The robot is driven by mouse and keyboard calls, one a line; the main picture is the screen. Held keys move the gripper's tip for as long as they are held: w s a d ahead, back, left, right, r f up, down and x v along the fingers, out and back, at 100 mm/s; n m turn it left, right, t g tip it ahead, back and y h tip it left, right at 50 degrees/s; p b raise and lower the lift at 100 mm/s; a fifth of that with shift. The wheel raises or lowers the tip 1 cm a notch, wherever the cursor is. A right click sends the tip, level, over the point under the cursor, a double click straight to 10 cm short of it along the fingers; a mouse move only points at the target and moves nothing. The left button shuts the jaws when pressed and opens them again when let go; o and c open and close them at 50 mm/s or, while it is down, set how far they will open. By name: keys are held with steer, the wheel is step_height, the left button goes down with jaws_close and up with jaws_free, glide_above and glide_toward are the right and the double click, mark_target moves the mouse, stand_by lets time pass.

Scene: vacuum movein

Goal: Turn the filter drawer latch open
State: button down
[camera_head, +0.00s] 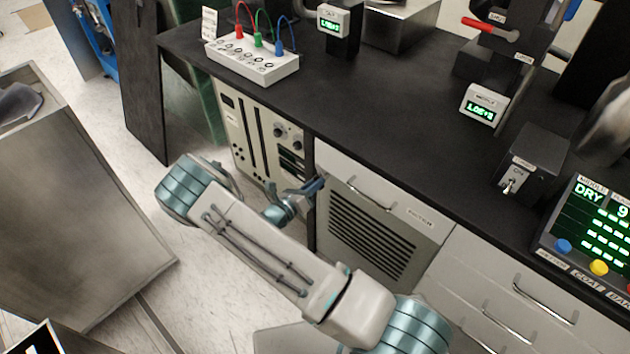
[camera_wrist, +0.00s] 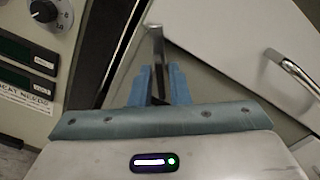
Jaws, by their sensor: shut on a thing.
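The filter drawer (camera_head: 328,163) is a pale front in the black bench, with a bar handle and a dark slatted grille below. It also shows in the wrist view (camera_wrist: 225,40). The latch (camera_wrist: 154,45) is a thin metal bar with a bent top, at the left side of the drawer front. My gripper (camera_wrist: 158,84) has blue fingers shut on the latch, whose upper end sticks out past the fingertips. In the head view my gripper (camera_head: 316,185) is at the drawer's upper left edge, and the latch is hidden there.
A beige instrument rack (camera_head: 262,140) with knobs stands close left of my gripper. The drawer's bar handle (camera_wrist: 292,70) juts out to the right. More drawers (camera_head: 520,300) are at lower right. The black bench top (camera_head: 390,125) overhangs above. A grey metal panel (camera_head: 80,210) stands at left.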

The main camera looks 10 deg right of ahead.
steer(key=n+p, duration=0.1)
steer(key=n, duration=0.4)
steer(key=n+p, duration=0.1)
steer(key=n, duration=0.5)
steer(key=shift+w+a+f+p, duration=0.15)
steer(key=shift+a+p, duration=0.05)
steer(key=shift+p, duration=0.15)
stand_by(0.3)
steer(key=c, duration=1.6)
jaws_free()
steer(key=shift+o, duration=0.2)
steer(key=v, duration=1.3)
steer(key=shift+s+a, duration=0.25)
steer(key=shift+a, duration=0.05)
